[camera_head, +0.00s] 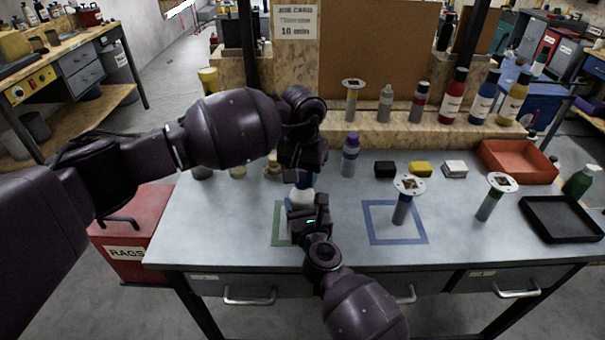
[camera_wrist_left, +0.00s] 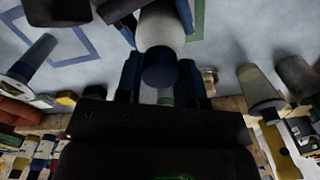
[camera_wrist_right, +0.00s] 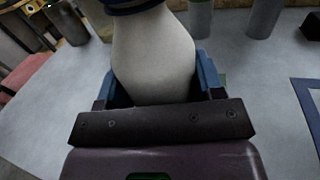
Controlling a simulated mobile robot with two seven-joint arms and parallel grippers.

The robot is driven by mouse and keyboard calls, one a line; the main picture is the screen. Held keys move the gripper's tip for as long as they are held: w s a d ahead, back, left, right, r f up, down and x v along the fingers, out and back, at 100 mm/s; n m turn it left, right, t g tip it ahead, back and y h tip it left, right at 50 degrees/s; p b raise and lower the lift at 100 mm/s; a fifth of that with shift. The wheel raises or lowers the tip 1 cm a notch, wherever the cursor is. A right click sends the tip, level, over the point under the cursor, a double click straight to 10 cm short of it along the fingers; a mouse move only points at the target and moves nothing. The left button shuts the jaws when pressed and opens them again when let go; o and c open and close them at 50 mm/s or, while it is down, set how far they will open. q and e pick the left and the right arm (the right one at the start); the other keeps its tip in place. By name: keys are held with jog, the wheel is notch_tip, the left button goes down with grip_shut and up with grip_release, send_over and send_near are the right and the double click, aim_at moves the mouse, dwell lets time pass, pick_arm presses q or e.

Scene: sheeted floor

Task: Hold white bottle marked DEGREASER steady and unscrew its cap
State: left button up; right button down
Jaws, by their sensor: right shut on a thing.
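The white bottle (camera_head: 302,198) stands upright over the green outlined square on the workbench; its label is not readable. My right gripper (camera_head: 308,212) is shut on its body from the front, and the right wrist view shows the white body (camera_wrist_right: 155,60) between the fingers. Its dark blue cap (camera_wrist_left: 160,70) shows in the left wrist view. My left gripper (camera_wrist_left: 159,80) is pointing down over the bottle, with its fingers on either side of the cap and a visible gap at each side. In the head view, the left gripper (camera_head: 304,172) partly hides the cap.
A blue outlined square (camera_head: 420,238) with a flanged grey post (camera_head: 400,212) lies to the right. A purple-capped grey bottle (camera_head: 349,158) stands close behind. Farther right are a red tray (camera_head: 515,165) and a black tray (camera_head: 560,222). The front bench strip is clear.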

pick_arm(q)
jog(key=shift+n, duration=1.5)
jog(key=shift+c, duration=0.2)
jog(key=n, duration=2.6)
jog(key=shift+r, duration=0.1)
jog(key=n, duration=1.2)
jog(key=shift+n, duration=0.4)
jog(key=n, duration=0.5)
jog(key=shift+n, duration=0.3)
jog(key=n, duration=0.6)
jog(key=shift+n, duration=0.4)
jog(key=shift+r, duration=0.3)
